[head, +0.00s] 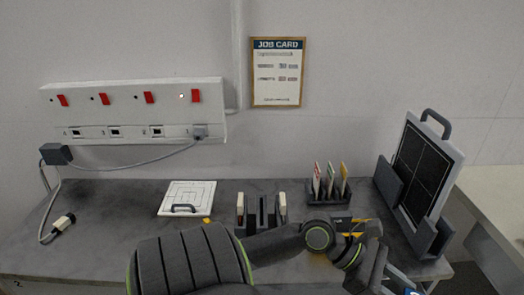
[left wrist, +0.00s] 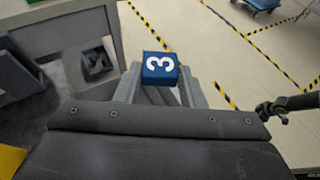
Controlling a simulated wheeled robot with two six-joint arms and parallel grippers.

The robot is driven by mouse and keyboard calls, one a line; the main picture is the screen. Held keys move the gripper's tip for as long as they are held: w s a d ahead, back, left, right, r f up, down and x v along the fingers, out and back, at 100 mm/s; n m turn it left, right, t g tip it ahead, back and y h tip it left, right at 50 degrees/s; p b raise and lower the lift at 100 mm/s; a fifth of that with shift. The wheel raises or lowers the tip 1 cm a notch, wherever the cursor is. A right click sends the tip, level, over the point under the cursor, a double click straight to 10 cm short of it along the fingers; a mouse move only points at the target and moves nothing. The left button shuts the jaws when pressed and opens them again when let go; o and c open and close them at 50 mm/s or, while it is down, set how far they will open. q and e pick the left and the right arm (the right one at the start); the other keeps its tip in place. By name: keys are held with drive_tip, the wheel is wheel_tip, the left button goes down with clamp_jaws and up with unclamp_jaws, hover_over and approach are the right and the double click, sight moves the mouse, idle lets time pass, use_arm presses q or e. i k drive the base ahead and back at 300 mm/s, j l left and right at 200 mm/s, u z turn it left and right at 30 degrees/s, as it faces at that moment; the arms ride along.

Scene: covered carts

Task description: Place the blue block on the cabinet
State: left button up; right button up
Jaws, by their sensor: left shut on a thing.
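The blue block (left wrist: 160,68), with a white 3 on its face, is between the two grey fingers of my left gripper (left wrist: 160,84) in the left wrist view. The gripper is shut on it and holds it out over the floor, beside the bench edge. In the head view my left arm reaches across the bench front to the lower right, and a small blue patch of the block (head: 412,292) shows at the bottom edge. My left fingertips are mostly cut off there. I cannot make out a cabinet in either view. My right gripper is not clearly visible.
The grey bench (head: 110,215) carries a white panel (head: 187,197), a card rack (head: 325,195) and a framed dark panel (head: 425,170). A power strip (head: 135,112) and job card (head: 278,72) are on the wall. The floor has yellow-black tape; a blue cart (left wrist: 262,4) stands far off.

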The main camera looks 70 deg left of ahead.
sight(116, 216)
drive_tip(key=u, duration=1.1)
drive_tip(key=j+u, duration=0.25)
drive_tip(key=u, duration=0.15)
drive_tip(key=j+u, duration=0.2)
drive_tip(key=u, duration=0.2)
drive_tip(key=j+u, duration=0.25)
drive_tip(key=u, duration=0.15)
drive_tip(key=i+j, duration=0.1)
drive_tip(key=j, duration=0.15)
drive_tip(key=i+j, duration=0.1)
drive_tip(key=j, duration=0.2)
